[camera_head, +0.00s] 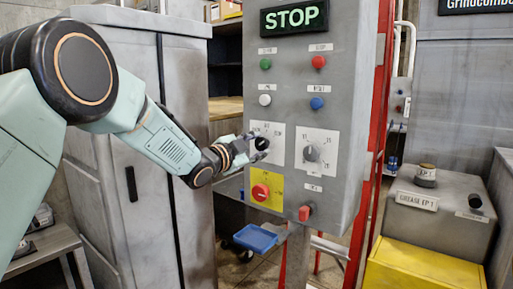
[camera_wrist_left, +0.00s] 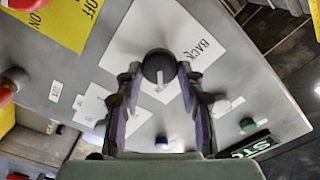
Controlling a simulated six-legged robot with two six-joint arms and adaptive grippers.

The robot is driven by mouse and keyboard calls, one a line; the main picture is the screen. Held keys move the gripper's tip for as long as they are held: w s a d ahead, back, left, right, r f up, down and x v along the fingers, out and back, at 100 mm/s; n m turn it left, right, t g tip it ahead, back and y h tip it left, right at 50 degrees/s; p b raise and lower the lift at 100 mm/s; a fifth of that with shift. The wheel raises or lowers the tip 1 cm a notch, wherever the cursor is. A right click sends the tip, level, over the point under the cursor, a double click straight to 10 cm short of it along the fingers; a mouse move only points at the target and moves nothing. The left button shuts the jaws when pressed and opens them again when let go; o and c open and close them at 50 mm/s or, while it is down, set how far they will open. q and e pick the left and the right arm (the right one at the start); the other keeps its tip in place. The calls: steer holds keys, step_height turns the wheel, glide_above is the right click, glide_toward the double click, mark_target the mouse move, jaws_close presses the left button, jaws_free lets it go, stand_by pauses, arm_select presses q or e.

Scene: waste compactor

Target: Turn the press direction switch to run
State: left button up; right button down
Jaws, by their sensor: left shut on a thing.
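The press direction switch is a round black knob (camera_wrist_left: 158,66) on a white plate (camera_wrist_left: 124,56) with the word BACK beside it. A pale pointer mark shows on the knob in the wrist view. My left gripper (camera_wrist_left: 158,78) is shut on the knob, with one finger on each side of it. In the head view my left gripper (camera_head: 256,149) reaches the left white plate (camera_head: 276,158) on the grey control panel (camera_head: 335,90). Its fingers partly cover the black knob (camera_head: 262,143) there. My right gripper is not in view.
A second knob (camera_head: 310,153) sits on a white plate to the right. A red switch (camera_head: 260,192) on yellow is below. Green (camera_head: 265,64), red (camera_head: 319,62), white (camera_head: 264,99) and blue (camera_head: 316,103) buttons are above, under a STOP sign (camera_head: 294,17). A blue tray (camera_head: 255,238) is low.

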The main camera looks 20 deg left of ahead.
arm_select(q)
steer(key=o, duration=1.1)
steer(key=shift+w, duration=0.1)
steer(key=shift+o, duration=0.2)
steer(key=v, duration=1.2)
